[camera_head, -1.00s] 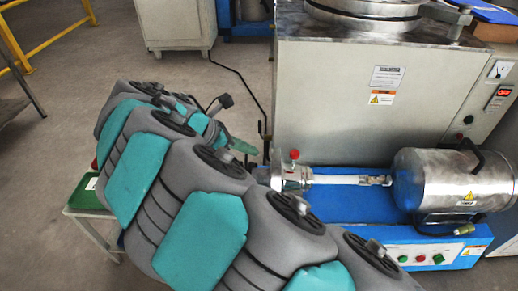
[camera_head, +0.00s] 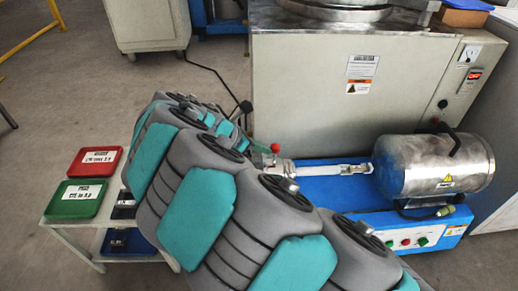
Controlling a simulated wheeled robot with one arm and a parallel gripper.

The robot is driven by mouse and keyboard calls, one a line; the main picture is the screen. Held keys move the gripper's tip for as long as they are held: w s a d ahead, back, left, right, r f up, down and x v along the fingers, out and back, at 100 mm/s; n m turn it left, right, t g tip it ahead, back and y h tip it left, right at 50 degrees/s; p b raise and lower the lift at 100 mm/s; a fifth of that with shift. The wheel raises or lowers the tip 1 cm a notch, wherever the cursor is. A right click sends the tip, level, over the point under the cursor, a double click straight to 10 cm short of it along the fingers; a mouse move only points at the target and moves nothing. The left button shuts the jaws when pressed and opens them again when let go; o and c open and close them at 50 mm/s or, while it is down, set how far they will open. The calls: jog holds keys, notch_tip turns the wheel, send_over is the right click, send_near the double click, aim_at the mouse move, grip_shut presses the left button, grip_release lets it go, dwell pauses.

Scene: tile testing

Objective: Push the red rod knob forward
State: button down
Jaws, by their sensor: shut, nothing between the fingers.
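The red rod knob (camera_head: 275,148) is a small red ball. It stands above the silver fitting (camera_head: 283,168) at the left end of a shiny horizontal rod (camera_head: 330,171) on the blue machine base. My gripper (camera_head: 258,147) is mostly hidden behind my grey and teal arm. A slim greenish part of it shows just left of the knob, close to it. It looks shut, with nothing seen in it. I cannot tell whether it touches the knob.
A steel cylinder (camera_head: 435,166) sits at the rod's right end. A large grey machine cabinet (camera_head: 310,95) stands behind. A small table at left carries a red tray (camera_head: 94,161) and a green tray (camera_head: 78,199).

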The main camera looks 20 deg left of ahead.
jog(key=shift+w+d+r+p, duration=0.2)
jog(key=shift+d+p, duration=0.6)
jog(key=shift+p, duration=0.1)
jog(key=shift+w+d+f, duration=0.15)
jog(key=shift+d, duration=0.1)
jog(key=shift+a, duration=0.1)
